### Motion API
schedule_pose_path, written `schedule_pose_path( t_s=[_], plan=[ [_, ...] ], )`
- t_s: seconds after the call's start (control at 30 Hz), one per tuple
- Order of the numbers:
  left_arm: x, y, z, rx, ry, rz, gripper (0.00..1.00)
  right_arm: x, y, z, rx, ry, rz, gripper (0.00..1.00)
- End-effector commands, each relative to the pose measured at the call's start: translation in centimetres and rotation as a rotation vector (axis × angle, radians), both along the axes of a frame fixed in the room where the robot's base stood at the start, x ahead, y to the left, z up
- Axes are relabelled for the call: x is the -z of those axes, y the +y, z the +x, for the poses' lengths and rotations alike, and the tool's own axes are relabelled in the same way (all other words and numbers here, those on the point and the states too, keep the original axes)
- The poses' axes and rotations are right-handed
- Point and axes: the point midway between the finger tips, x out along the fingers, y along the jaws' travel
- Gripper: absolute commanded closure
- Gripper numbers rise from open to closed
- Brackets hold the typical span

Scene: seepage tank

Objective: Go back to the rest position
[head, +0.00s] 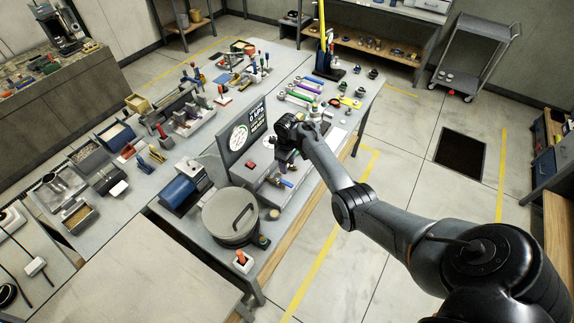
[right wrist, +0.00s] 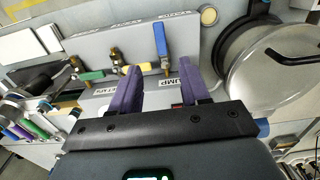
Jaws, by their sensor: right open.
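My right arm reaches in from the lower right of the head view. My right gripper (head: 287,158) is over the front of the seepage tank bench unit, just right of its upright panel (head: 242,138) with a round dial and a kPa reading. In the right wrist view the two purple fingers of the right gripper (right wrist: 161,88) stand apart with nothing between them. Beyond them are a blue-handled valve (right wrist: 161,40), a yellow-handled valve (right wrist: 127,67) and a green-handled valve (right wrist: 90,75) on the grey unit. My left gripper shows in neither view.
A round lidded pot (head: 230,215) stands close to the panel; it also fills the right of the wrist view (right wrist: 275,80). Wrenches (head: 300,92) and several small tools lie farther back.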

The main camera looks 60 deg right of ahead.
Motion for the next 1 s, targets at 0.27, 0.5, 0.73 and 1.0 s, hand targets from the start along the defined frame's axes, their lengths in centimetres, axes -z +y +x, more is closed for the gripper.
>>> schedule_pose_path(
  t_s=[0.27,0.5,0.73,1.0],
  plan=[
    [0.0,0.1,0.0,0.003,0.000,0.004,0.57,0.1,0.0,-0.1,0.000,0.001,0.000,0.54],
    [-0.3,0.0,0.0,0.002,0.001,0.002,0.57,3.8,0.4,-3.8,-0.004,0.081,0.005,0.54],
    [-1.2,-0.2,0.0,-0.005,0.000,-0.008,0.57,12.4,3.6,-15.0,-0.084,0.286,-0.031,0.54],
    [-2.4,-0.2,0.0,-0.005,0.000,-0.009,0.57,14.6,11.9,-25.8,-0.234,0.324,-0.167,0.54]
  ],
)
